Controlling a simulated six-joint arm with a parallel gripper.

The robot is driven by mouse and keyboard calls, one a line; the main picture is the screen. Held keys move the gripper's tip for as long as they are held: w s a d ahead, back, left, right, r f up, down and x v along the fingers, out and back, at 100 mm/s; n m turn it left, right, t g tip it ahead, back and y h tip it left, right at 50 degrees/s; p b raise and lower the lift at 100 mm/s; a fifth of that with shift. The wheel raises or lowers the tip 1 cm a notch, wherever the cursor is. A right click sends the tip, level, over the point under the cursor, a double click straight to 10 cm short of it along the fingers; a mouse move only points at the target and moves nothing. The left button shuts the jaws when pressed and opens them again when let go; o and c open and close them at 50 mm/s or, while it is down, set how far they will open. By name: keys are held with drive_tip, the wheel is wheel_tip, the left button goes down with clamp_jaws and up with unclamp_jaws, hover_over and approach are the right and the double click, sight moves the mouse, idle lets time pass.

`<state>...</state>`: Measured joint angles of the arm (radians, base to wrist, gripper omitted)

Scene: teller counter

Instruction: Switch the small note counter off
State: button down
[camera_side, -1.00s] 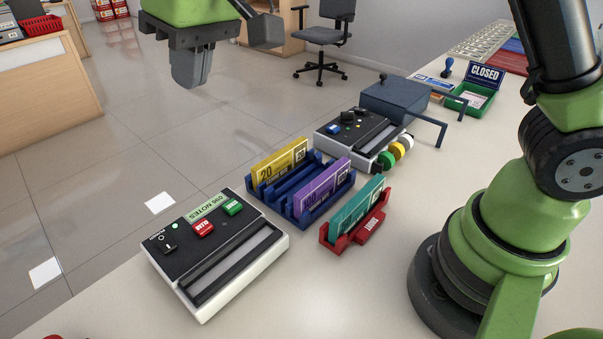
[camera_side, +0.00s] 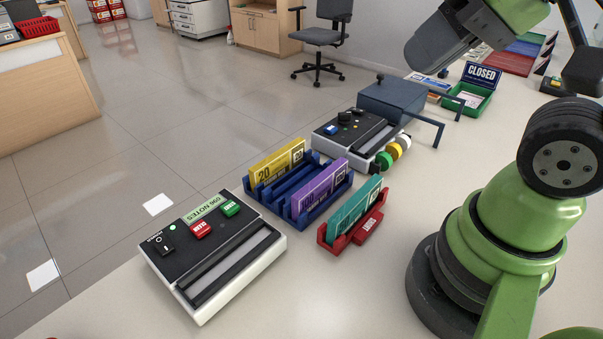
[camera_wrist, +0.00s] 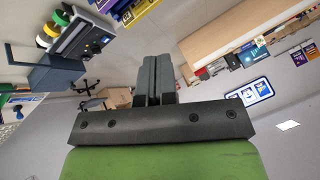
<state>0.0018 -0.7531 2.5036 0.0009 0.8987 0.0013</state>
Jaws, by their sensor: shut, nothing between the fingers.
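The small note counter (camera_side: 205,262) is a white-bodied machine with a black top at the front left in the side view. Its black power rocker switch (camera_side: 164,246) is at the left end of the panel. A small green light (camera_side: 172,228) beside it is lit, and a green display (camera_side: 205,209) reads "096 NOTES". A red key (camera_side: 200,229) and a green key (camera_side: 229,208) sit on the panel. My gripper (camera_side: 413,56) is shut and empty, raised at the upper right, far from this counter and tilted. Its closed fingers (camera_wrist: 157,60) also show in the wrist view.
A second machine (camera_side: 360,136) with a blue switch and coloured rolls (camera_side: 394,153) stands behind. A blue rack (camera_side: 299,195) and a red stand (camera_side: 350,232) hold notes between. A dark blue box (camera_side: 393,100) and a green tray (camera_side: 470,98) lie farther back.

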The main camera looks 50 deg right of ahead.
idle(0.4)
drive_tip(key=n+g+h, duration=0.2)
drive_tip(key=n+g, duration=0.1)
drive_tip(key=n, duration=0.1)
hover_over(159, 238)
drive_tip(key=s, duration=0.5)
wheel_tip(159, 238, down, 11)
drive_tip(key=shift+f, duration=0.15)
drive_tip(key=x, duration=0.9)
drive_tip(key=s+x, duration=0.1)
drive_tip(key=x, duration=0.3)
drive_tip(key=shift+w+f, duration=0.15)
drive_tip(key=shift+f, duration=0.35)
